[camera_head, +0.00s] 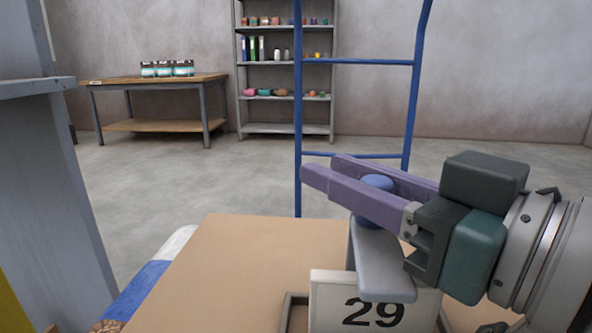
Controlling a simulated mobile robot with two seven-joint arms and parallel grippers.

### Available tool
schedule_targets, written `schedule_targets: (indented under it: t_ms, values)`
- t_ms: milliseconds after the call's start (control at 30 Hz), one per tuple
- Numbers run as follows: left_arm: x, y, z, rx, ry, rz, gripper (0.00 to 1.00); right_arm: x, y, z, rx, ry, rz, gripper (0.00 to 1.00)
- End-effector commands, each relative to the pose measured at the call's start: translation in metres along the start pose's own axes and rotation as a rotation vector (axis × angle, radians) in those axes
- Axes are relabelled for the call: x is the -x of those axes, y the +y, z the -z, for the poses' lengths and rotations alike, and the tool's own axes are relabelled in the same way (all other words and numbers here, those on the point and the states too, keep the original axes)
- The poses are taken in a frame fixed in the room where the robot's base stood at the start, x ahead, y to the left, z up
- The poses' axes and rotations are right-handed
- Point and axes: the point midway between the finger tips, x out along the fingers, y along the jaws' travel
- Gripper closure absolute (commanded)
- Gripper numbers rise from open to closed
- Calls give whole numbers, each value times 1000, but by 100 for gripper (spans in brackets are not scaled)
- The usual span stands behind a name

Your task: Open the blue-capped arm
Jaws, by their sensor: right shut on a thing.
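My right gripper (322,172) comes in from the right, with two long purple fingers. Its fingers are shut on the blue cap (377,182), which shows between them partway back from the tips. Below the cap is the grey arm (384,262), a flat metal piece that stands above a white plate marked 29 (372,311). The fingers and gripper body hide part of the cap and the arm. My left gripper is out of view.
A brown board-like surface (250,262) lies below. A blue tubular frame (299,100) stands just beyond. A grey upright (60,190) is at the left. Further back are a wooden table (160,85) with jars and a shelf unit (288,92). Open floor lies between.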

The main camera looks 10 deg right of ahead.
Motion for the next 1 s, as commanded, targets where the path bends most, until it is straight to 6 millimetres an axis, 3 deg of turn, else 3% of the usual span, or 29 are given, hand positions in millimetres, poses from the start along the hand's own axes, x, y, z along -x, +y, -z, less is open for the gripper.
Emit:
schedule_targets:
  t_ms: [267, 533, 800, 1000]
  values:
    - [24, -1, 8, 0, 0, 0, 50, -6, 6, 6, -47, -51, 0, 100]
    - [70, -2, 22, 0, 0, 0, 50, -21, 22, 4, -185, -193, 0, 100]
    - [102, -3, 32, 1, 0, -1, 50, -39, 40, -13, -367, -372, -2, 100]
    - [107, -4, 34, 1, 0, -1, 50, -50, 51, -29, -494, -494, -2, 100]
